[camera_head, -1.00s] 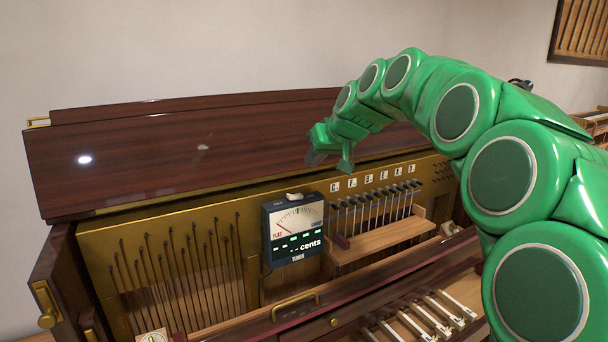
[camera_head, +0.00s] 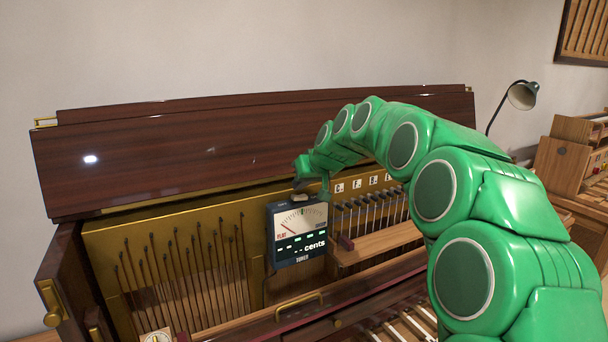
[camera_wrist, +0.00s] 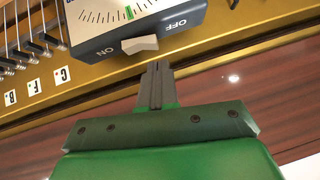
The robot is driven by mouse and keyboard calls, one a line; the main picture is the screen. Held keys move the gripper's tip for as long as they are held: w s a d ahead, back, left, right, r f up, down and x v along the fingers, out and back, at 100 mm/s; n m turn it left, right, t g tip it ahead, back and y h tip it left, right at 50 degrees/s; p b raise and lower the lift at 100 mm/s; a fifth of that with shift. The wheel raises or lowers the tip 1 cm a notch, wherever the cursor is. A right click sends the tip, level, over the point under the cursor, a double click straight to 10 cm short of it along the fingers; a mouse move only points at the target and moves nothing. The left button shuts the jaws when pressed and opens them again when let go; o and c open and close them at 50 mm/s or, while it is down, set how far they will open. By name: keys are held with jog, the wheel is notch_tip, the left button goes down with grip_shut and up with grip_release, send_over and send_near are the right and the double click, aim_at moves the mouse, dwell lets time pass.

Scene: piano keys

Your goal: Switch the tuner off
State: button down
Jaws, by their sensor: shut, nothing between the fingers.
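The tuner (camera_head: 298,232) is a dark box with a white needle dial and a lit display reading "cents", upright at the front of the piano's action. In the wrist view its top edge (camera_wrist: 190,35) carries a white rocker switch (camera_wrist: 140,45) between the printed words ON at left and OFF at right. Which way the rocker is tipped is hard to tell. My gripper (camera_wrist: 156,70) is shut and empty, its fingertips just short of the switch, with a small gap visible. In the head view my gripper (camera_head: 301,183) is just above the tuner's top.
The raised piano lid (camera_head: 150,160) stands behind the tuner. Thin hammer wires (camera_head: 180,265) are to its left, and a wooden rail (camera_head: 375,242) with pins and note labels to its right. A brass handle (camera_head: 298,300) lies in front. A lamp (camera_head: 522,95) stands at right.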

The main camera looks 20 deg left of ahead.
aim_at(294, 197)
jog(key=shift+s+a+f, duration=0.1)
jog(key=shift+a+f, duration=0.05)
jog(key=shift+f, duration=1)
jog(key=shift+s+a+f+n+t+h, duration=0.2)
jog(key=shift+s+f+n+t+h, duration=0.1)
jog(key=shift+f+t+h, duration=0.15)
jog(key=shift+w, duration=0.1)
jog(key=shift+r, duration=0.1)
jog(key=shift+w+d+r, duration=0.25)
jog(key=shift+w+d, duration=0.3)
jog(key=shift+r, duration=0.1)
